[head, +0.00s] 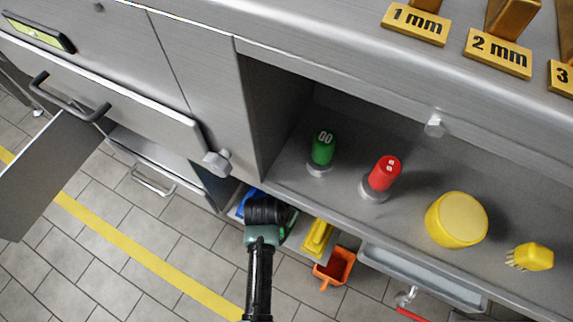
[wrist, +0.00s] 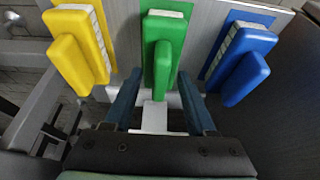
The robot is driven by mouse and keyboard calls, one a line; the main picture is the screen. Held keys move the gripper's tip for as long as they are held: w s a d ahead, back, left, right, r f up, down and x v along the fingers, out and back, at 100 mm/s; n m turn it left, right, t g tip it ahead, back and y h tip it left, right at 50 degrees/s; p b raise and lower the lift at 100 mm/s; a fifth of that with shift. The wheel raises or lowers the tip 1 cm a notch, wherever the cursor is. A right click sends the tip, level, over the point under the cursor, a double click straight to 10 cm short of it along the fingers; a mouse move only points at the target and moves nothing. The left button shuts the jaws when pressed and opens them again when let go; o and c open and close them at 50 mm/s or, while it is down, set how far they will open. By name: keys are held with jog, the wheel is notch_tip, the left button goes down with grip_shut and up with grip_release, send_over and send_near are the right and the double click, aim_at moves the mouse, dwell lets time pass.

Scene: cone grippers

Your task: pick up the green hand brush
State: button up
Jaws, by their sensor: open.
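The green hand brush (wrist: 165,45) is in the middle of the wrist view, with pale bristles along one side and its handle end pointing toward me. My gripper (wrist: 159,82) is open, one finger on each side of the handle's near end in the picture. I see no contact, and the depth between fingers and brush is hard to tell. In the head view my gripper (head: 266,208) is low beside the cabinet's front edge, and my arm hides most of the green brush.
A yellow brush (wrist: 80,50) is left of the green one and a blue brush (wrist: 240,60) is right, both close by. In the head view an orange scoop (head: 334,267) is near. The shelf above (head: 300,190) holds green and red cylinders.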

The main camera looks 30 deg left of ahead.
grip_shut()
jog(key=shift+r, duration=0.15)
dwell(0.4)
jog(key=shift+r+p, duration=0.45)
notch_tip(320, 180, up, 3)
jog(key=shift+f+p, duration=0.1)
jog(key=shift+p, duration=1)
jog(key=s+p, duration=0.5)
jog(key=s, duration=1.3)
jog(key=shift+a+f, duration=0.15)
jog(key=shift+a, duration=0.2)
jog(key=c, duration=0.7)
grip_release()
grip_shut()
